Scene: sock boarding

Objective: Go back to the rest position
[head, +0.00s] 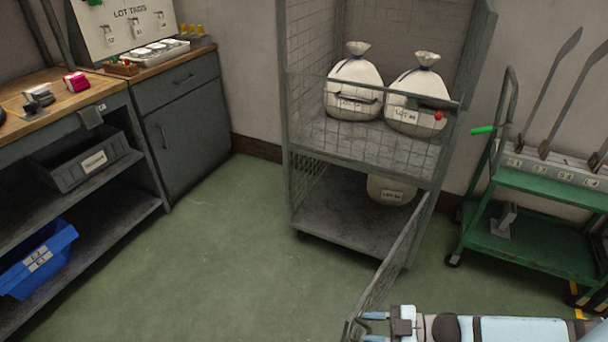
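My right gripper (374,327) is at the bottom of the head view, pointing left. Its two light blue fingers are apart, with nothing seen between them. The fingertips are close to the free edge of the cage's swung-out mesh door (396,262); I cannot tell if they touch it. My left gripper is not in view.
A grey mesh cage (290,190) holds two tied white sacks (354,88) (415,98) above and another sack (391,190) below. A green cart (535,182) stands right. A workbench (50,110) and cabinet (186,135) stand left. The green floor (220,260) between is clear.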

